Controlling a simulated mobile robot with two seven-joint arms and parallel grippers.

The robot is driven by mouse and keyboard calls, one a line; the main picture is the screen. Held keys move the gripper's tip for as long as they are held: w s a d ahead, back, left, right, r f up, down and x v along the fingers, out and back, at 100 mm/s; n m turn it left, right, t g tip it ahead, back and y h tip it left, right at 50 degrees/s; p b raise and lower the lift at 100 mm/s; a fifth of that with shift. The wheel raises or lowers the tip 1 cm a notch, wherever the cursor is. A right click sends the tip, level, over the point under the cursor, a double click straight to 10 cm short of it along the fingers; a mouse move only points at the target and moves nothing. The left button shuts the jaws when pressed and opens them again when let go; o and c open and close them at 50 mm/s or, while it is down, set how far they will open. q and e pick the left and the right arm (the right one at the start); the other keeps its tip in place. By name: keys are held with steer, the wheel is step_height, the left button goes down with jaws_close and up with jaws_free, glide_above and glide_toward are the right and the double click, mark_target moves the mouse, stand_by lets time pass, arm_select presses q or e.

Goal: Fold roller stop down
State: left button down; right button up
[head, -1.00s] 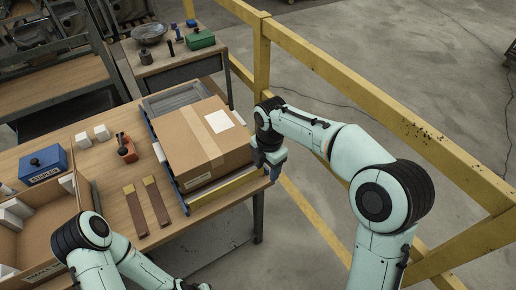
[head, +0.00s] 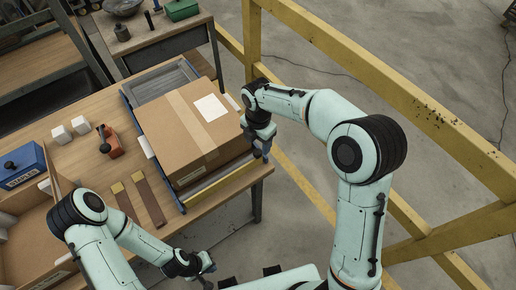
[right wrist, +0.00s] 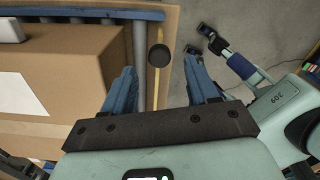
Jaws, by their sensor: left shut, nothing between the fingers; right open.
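The roller stop (head: 222,187) is a yellow bar along the front edge of the roller rack, beside a large cardboard box (head: 185,125) that sits on the rollers. My left gripper (head: 207,267) is shut and empty, low in front of the table.
Two brown strips with yellow ends (head: 148,201), a red-orange tool (head: 110,142) and white blocks (head: 70,130) lie on the table. A blue box (head: 24,165) stands at left. A yellow railing (head: 400,105) runs close behind my right arm.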

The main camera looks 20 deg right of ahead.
mark_target(258, 151)
arm_select(q)
steer(key=shift+s+f, duration=0.15)
steer(key=shift+f, duration=0.1)
arm_select(e)
steer(key=shift+f, duration=2.1)
